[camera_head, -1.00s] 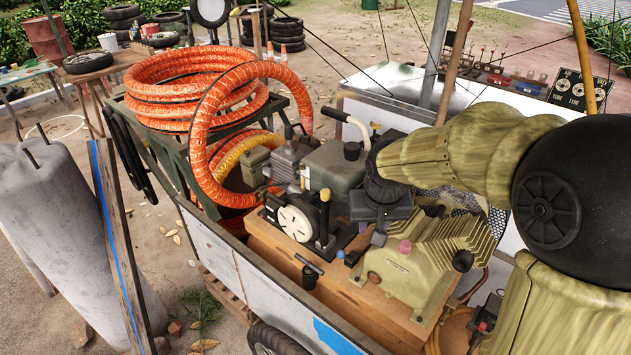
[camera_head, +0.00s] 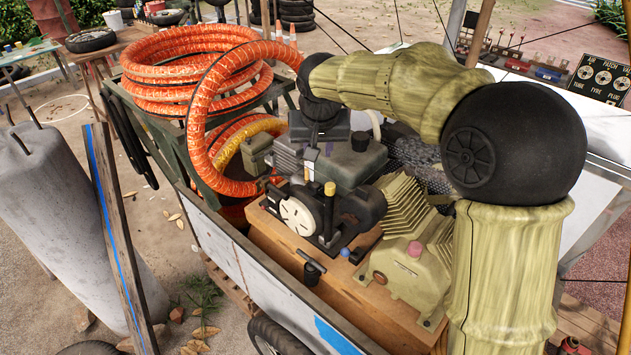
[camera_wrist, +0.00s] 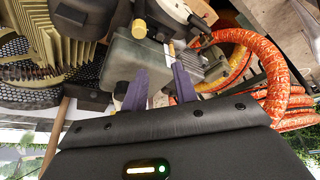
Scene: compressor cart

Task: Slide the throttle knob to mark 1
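My gripper (camera_head: 320,153) hangs over the engine, its fingers pointing down near the dark tank (camera_head: 350,162). In the wrist view my gripper (camera_wrist: 159,67) has two purple fingers standing apart with nothing between their tips. The grey-green tank (camera_wrist: 130,62) with its dark cap (camera_wrist: 139,28) lies beyond the left finger. A small pale and yellow strip (camera_wrist: 171,48) shows just beyond the right fingertip. I cannot tell for sure which part is the throttle knob or read any marks. A yellow-capped black post (camera_head: 330,189) stands beside the white recoil disc (camera_head: 298,217).
The ribbed compressor (camera_head: 405,262) sits on the wooden deck (camera_head: 350,300) to the right. Orange hose (camera_head: 195,85) is coiled at the left, and one loop passes close to my gripper. A black T-handle (camera_head: 312,270) stands at the deck's front edge.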

